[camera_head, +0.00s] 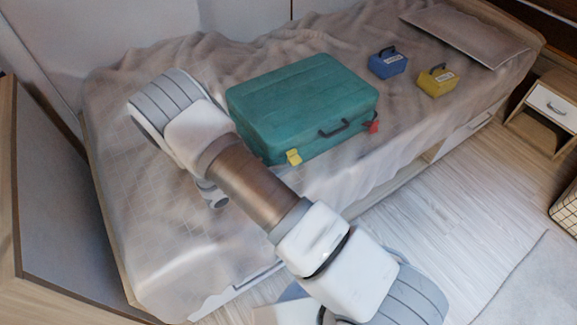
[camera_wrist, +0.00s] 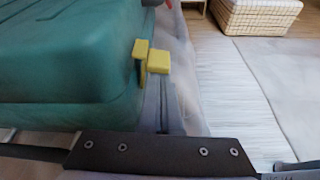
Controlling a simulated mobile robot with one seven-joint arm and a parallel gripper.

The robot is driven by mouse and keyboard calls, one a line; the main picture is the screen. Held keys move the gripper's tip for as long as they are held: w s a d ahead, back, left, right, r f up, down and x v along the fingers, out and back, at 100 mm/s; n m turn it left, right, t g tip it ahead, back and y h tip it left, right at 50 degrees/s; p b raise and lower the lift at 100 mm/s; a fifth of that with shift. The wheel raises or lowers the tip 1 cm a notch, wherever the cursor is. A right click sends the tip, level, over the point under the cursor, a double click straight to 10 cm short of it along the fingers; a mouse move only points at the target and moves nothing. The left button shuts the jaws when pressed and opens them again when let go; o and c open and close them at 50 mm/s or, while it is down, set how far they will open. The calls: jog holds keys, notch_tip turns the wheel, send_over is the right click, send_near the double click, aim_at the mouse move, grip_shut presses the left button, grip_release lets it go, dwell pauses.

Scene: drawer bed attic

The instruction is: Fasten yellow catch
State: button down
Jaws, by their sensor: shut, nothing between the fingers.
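A closed-looking teal suitcase (camera_head: 300,95) lies on the bed, its handle (camera_head: 333,130) facing the front. The yellow catch (camera_head: 293,157) is at the near left of its front side. In the wrist view the catch (camera_wrist: 158,61) shows as a yellow block standing out from the case, beside a thinner yellow piece (camera_wrist: 140,50) against the side. A red catch (camera_head: 373,127) is at the front right. My gripper (camera_wrist: 163,90) is shut and empty, its narrow grey fingers just below the yellow block in the picture; contact is unclear. Its fingertips are hidden in the head view.
The rumpled bed cover (camera_head: 150,235) surrounds the suitcase. A blue box (camera_head: 387,65) and a yellow box (camera_head: 437,83) stand behind it to the right, near a pillow (camera_head: 465,35). A nightstand (camera_head: 550,105) is at right. The floor (camera_head: 440,215) before the bed is clear.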

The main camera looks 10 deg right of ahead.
jog(key=shift+r, duration=0.1)
jog(key=shift+r+p, duration=0.45)
jog(key=shift+r, duration=0.3)
